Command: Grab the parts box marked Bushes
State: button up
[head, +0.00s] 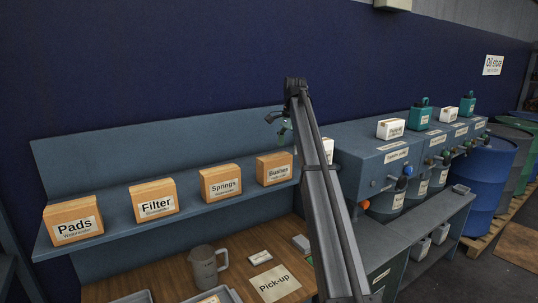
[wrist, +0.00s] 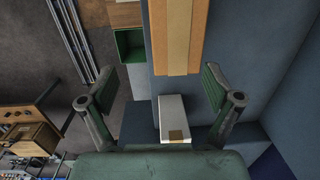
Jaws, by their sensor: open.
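The Bushes box (head: 274,169) is a light brown box with a white label, upright at the right end of the row on the blue-grey shelf (head: 190,210). My gripper (head: 284,131) is above and just right of it in the head view, apart from it, partly hidden by my arm. In the wrist view my gripper (wrist: 160,88) is open with nothing held. A brown box (wrist: 180,35) lies ahead of the fingers at the top; no label is readable there, so I cannot tell for sure which box it is.
A white box (head: 328,150) shows behind my arm; a white box (wrist: 173,117) sits between the fingers' bases in the wrist view. A mug (head: 205,266) stands on the bench below.

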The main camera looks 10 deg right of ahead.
aim_at(275, 156)
jog(key=shift+h, duration=0.3)
jog(key=a, duration=0.1)
jog(key=a+r, duration=0.1)
jog(key=a, duration=0.1)
jog(key=a+r, duration=0.1)
jog(key=shift+w+a+r+p, duration=0.1)
jog(key=shift+a+r+p, duration=0.1)
jog(key=shift+a+p, duration=0.15)
jog(key=shift+a+f, duration=0.2)
jog(key=shift+a, duration=0.05)
jog(key=shift+f+b, duration=1.2)
jog(key=shift+b, duration=0.15)
jog(key=shift+f+b, duration=1.35)
jog(key=shift+f, duration=1.05)
jog(key=c, duration=1.6)
